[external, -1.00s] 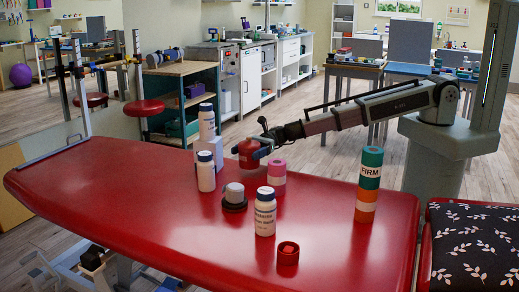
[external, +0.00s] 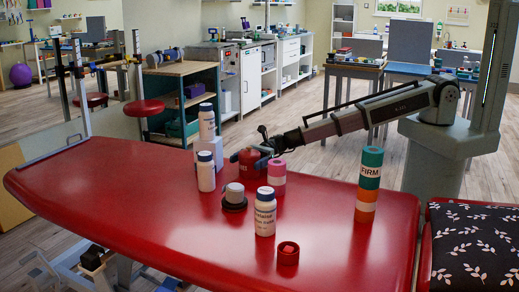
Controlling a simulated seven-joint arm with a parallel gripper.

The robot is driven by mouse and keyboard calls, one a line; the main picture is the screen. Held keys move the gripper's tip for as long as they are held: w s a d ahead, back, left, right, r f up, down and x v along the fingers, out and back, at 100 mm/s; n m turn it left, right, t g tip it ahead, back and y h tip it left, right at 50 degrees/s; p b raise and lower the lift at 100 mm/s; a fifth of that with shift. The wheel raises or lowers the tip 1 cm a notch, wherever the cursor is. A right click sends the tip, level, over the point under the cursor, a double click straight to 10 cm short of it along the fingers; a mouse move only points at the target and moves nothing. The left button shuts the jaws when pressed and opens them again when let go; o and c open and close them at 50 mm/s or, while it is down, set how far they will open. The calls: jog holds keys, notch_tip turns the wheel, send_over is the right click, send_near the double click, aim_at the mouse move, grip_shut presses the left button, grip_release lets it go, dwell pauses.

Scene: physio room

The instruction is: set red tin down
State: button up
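The red tin (external: 246,161) is upright on the far part of the red padded table (external: 130,210), or very close above it; its base is partly hidden.
A labelled bottle (external: 265,213), a small red container (external: 288,254) and a "FIRM" roll stack (external: 369,186) stand nearer. The table's left part is clear.

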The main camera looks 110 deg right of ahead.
jog(key=shift+r, duration=0.1)
jog(key=shift+s+d, duration=0.15)
jog(key=shift+s, duration=0.05)
jog(key=v, duration=1.1)
jog(key=shift+r, duration=0.1)
jog(key=shift+s+d, duration=0.2)
